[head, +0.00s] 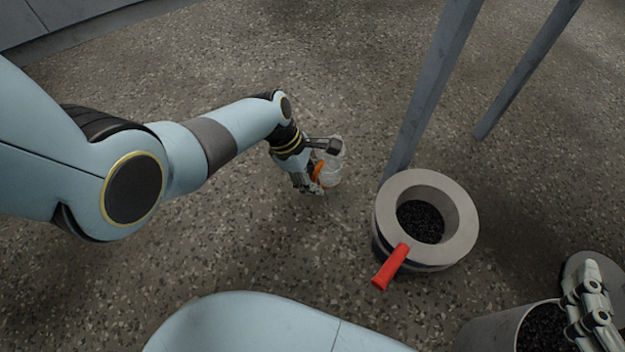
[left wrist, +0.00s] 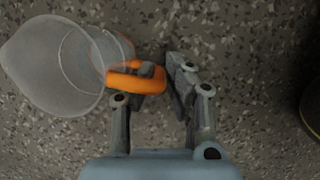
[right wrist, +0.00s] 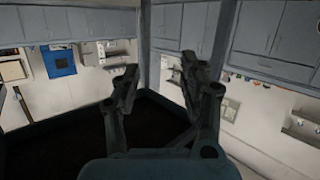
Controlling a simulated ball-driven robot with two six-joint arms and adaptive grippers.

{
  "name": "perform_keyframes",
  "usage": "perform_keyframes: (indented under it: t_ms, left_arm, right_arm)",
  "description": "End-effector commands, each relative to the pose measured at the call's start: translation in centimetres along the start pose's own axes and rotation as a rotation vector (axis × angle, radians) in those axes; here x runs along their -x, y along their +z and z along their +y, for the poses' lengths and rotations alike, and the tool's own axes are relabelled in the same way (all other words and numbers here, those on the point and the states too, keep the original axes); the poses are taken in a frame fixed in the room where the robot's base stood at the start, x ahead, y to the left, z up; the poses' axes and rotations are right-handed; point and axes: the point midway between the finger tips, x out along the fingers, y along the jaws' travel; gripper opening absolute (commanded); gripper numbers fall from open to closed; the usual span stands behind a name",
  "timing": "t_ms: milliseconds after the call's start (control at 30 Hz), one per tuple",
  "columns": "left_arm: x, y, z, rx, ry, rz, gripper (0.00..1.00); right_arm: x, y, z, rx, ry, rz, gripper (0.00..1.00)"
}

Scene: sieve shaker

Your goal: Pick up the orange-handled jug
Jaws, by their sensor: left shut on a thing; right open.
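The clear jug (head: 334,160) with an orange handle (head: 318,172) is at my left gripper (head: 318,168), over the speckled floor in the head view. In the left wrist view the jug (left wrist: 62,68) lies to the left, its wide mouth toward the picture's left. Its orange handle (left wrist: 137,80) is between the fingers of my left gripper (left wrist: 160,75), which is shut on it. I cannot tell whether the jug touches the floor. My right gripper (head: 592,305) is at the lower right, by a dark-filled bucket; its fingers (right wrist: 155,72) are open and empty in the right wrist view.
A grey ring-rimmed container (head: 458,232) with dark granules and a red handle (head: 391,266) stands right of the jug. A bucket (head: 488,333) of dark granules is at the lower right. Grey posts (head: 432,85) rise behind. The floor around the jug is clear.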

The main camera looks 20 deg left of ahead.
Motion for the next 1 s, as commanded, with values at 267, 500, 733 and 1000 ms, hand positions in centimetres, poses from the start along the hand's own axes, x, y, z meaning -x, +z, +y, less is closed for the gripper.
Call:
perform_keyframes:
  t_ms: [267,500,733,1000]
  left_arm:
    - [0.7,0.3,0.1,-0.001,0.002,0.000,0.00]
    - [2.0,0.8,0.1,-0.002,0.003,-0.001,0.00]
    - [2.6,1.1,0.1,-0.001,0.001,-0.001,0.00]
    - [2.9,1.2,0.0,-0.001,0.001,-0.001,0.00]
  right_arm:
    - [1.8,3.4,-0.2,-0.014,0.000,-0.136,0.43]
    - [2.1,4.6,0.0,-0.023,0.002,-0.275,0.43]
    - [2.6,5.6,0.1,-0.029,0.002,-0.368,0.43]
    - [2.9,6.1,0.1,-0.033,0.001,-0.421,0.39]
